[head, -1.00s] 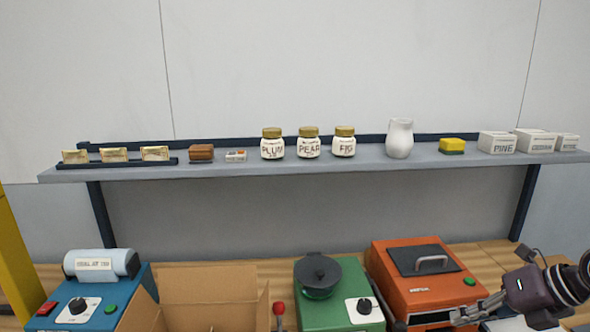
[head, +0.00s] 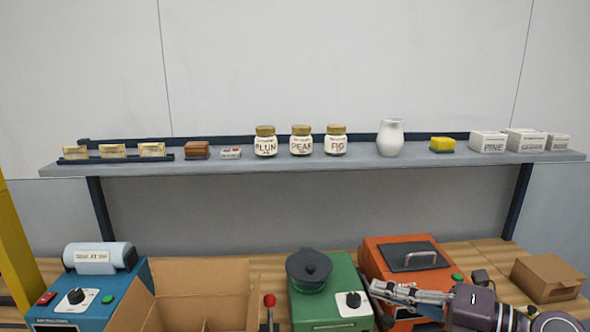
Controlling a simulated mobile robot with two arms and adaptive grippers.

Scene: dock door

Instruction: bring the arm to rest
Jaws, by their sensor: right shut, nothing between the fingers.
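My right gripper (head: 392,290) is at the lower right of the head view, reaching in from the right edge. Its fingers point left and are shut with nothing between them. They pass in front of the lower part of the orange machine (head: 383,258), close to the green machine's right side; whether they touch either cannot be told. My left gripper is not in the view.
On the bench stand a blue machine (head: 128,290), an open cardboard box (head: 205,275), a green machine (head: 325,312) with a dark pot (head: 310,268), and a closed carton (head: 548,277). A shelf (head: 290,165) above carries jars, a white jug (head: 390,137) and boxes.

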